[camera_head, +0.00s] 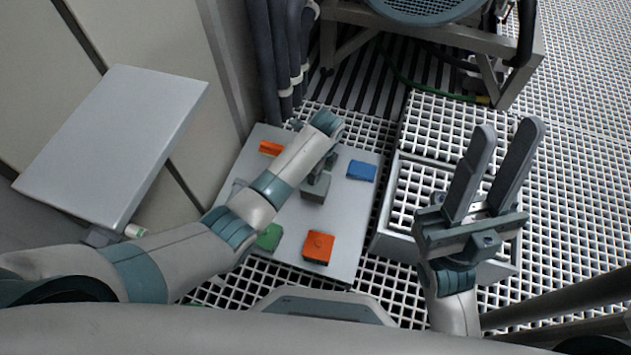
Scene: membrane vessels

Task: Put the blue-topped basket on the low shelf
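The blue-topped basket (361,170) sits on a pale grey flat surface (345,262), right of my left gripper; only its blue top shows clearly. My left gripper (318,187) points down over the middle of that surface, left of and apart from the blue top. Its fingers are hidden from above, so I cannot tell whether it is open. My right gripper (506,130) is open and empty, its two fingers well apart, above a grey open-sided box. A pale shelf-like panel (110,145) juts from the wall at the left; I cannot tell which surface is the low shelf.
Orange-topped pieces (318,246) and (270,148) and a green-topped one (269,237) share the pale surface. The grey box (396,247) stands on the grating floor at right. Dark pipes (280,50) and a metal frame (450,35) stand behind.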

